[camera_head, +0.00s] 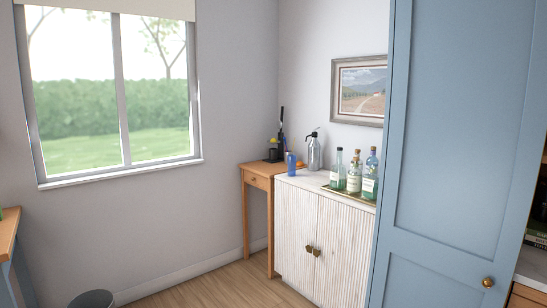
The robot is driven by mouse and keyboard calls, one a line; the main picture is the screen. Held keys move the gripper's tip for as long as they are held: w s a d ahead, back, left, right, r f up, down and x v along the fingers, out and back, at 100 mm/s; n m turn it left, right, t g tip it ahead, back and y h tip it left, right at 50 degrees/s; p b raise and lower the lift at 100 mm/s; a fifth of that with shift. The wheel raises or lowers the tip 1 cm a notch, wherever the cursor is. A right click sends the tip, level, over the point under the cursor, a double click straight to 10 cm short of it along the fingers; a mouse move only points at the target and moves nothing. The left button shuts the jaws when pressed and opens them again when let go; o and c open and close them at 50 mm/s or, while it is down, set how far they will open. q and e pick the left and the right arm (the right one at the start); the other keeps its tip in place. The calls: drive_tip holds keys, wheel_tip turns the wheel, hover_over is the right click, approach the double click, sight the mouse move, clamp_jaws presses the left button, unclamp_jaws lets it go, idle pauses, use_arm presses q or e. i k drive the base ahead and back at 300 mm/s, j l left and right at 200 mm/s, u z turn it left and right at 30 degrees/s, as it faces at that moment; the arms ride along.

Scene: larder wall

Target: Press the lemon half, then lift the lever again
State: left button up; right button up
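A small dark press (274,154) stands on a narrow wooden side table (261,170) in the corner beyond the white cabinet. Its black lever (281,116) points up. A small yellow spot, which looks like the lemon half (274,140), shows at the upper part of the press. It is too small to tell exactly how it sits. Neither of my grippers is in view.
A white fluted cabinet (312,233) stands beside the table, carrying a blue cup (291,165), a silver siphon (314,154) and a tray of bottles. A large blue door (460,130) fills the right. A grey bin (92,299) stands at lower left. Floor before the table is clear.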

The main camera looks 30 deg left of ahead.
sight(279, 123)
drive_tip(key=i+j+u, duration=0.7)
drive_tip(key=i+u, duration=0.25)
drive_tip(key=i+j+u, duration=0.1)
drive_tip(key=i+u, duration=0.3)
drive_tip(key=i, duration=0.8)
drive_tip(key=i+z, duration=0.15)
drive_tip(key=i, duration=0.3)
drive_tip(key=i+j+z, duration=0.15)
drive_tip(key=i, duration=0.3)
drive_tip(key=i+j+z, duration=0.1)
drive_tip(key=i, duration=0.35)
drive_tip(key=i+j+z, duration=0.25)
drive_tip(key=i+z, duration=0.25)
drive_tip(key=i+j+z, duration=0.3)
drive_tip(key=z, duration=0.15)
drive_tip(key=i+j+z, duration=0.3)
drive_tip(key=j+z, duration=0.2)
drive_tip(key=i+j+z, duration=0.1)
drive_tip(key=j, duration=0.2)
drive_tip(key=i+j+z, duration=0.1)
drive_tip(key=j, duration=0.15)
drive_tip(key=i+j+z, duration=0.15)
drive_tip(key=j, duration=0.15)
